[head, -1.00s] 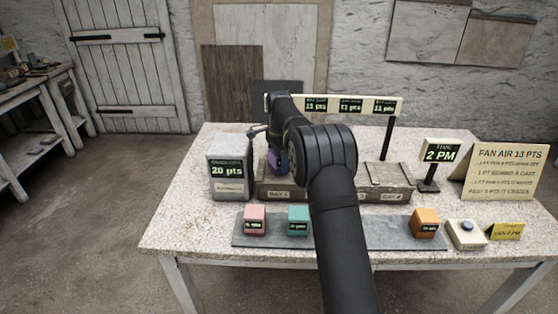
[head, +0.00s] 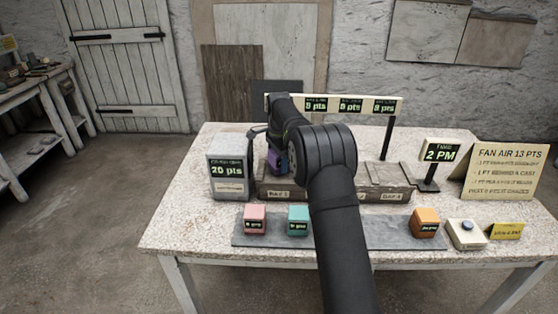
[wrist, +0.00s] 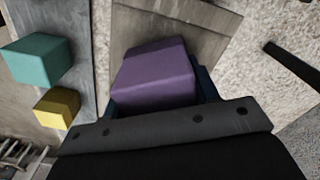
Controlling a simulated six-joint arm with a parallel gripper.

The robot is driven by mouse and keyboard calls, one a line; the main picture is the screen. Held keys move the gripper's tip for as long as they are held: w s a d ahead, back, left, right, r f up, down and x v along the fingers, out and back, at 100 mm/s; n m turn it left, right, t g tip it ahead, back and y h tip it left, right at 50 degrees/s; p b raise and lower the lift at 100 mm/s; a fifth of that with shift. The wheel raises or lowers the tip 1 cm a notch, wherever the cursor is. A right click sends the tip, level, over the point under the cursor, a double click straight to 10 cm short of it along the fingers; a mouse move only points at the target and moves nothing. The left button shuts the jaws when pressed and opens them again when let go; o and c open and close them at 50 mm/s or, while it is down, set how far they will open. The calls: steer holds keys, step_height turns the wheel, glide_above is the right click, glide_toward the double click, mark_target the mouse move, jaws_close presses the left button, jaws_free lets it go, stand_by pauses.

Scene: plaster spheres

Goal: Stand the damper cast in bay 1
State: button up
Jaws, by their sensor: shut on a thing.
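My gripper (wrist: 155,105) is shut on a purple cast (wrist: 155,75), a block with bevelled edges. In the head view the purple cast (head: 271,162) is mostly hidden by my arm, at the left end of the wooden bay rack (head: 263,192). The bay 1 label (head: 279,194) is on the rack's front at the left. In the wrist view bare wood of the rack (wrist: 150,22) shows beyond the cast. I cannot tell whether the cast touches the rack floor. No readable label shows on the purple cast.
Pink (head: 255,220), teal (head: 298,220) and orange (head: 424,222) casts stand on a slate strip (head: 385,232). A yellow block (wrist: 57,108) shows beside the teal one in the wrist view. A grey meter box (head: 229,170) is close left of the rack; a sign post (head: 388,138) stands behind it.

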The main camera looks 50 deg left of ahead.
steer(key=shift+f, duration=0.45)
steer(key=o, duration=1.3)
steer(key=shift+f, duration=0.1)
steer(key=shift+r, duration=2.05)
steer(key=shift+f, duration=2)
steer(key=shift+r, duration=0.2)
